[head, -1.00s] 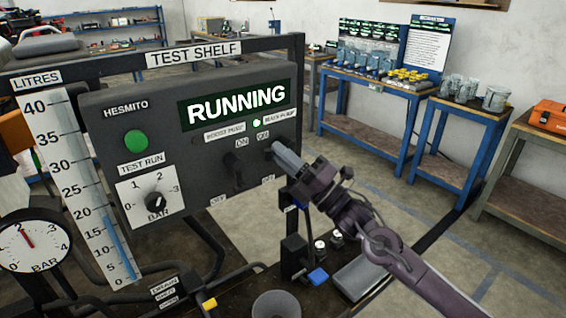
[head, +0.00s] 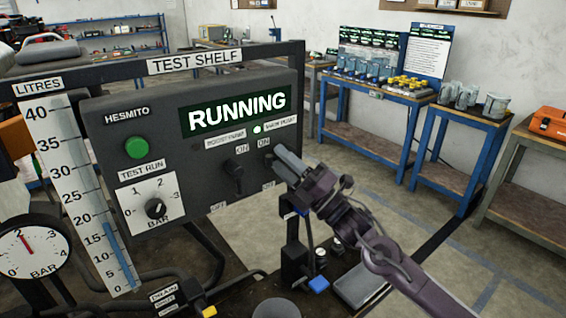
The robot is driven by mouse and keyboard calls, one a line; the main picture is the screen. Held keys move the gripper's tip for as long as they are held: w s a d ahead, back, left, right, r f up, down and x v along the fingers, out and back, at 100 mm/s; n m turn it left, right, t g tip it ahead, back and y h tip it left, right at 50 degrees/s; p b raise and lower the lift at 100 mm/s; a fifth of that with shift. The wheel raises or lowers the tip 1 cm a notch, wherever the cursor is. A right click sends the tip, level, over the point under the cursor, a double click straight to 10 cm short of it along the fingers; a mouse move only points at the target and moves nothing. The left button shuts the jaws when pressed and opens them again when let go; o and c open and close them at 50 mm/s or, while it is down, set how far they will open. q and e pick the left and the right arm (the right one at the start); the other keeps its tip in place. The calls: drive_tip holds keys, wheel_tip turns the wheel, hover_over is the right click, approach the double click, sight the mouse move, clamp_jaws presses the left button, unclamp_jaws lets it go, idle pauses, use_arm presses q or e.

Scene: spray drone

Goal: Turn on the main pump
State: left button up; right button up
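The dark HESMITO control panel (head: 190,120) stands in front of me, with a lit green RUNNING display (head: 236,109). The main pump lamp (head: 257,129) glows green; the boost pump lamp (head: 197,145) is dark. Below the boost pump label, a black switch lever (head: 236,178) shows between ON and OFF marks. My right gripper (head: 280,156) reaches in from the right, its grey fingers at the panel beside the right-hand ON label. The fingers hide the main pump switch, and I cannot tell if they grip it. My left gripper is not in view.
A green test run button (head: 137,148) and a black pressure knob (head: 156,208) are on the panel's left. A litre scale (head: 80,190) and a round bar gauge (head: 33,247) stand at far left. Blue tables (head: 370,96) are behind; open floor lies to the right.

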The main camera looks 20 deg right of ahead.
drive_tip(key=b+v, duration=0.2)
drive_tip(key=v, duration=0.5)
drive_tip(key=shift+s+d+f, duration=0.2)
drive_tip(key=shift+s, duration=0.05)
drive_tip(key=shift+f, duration=0.1)
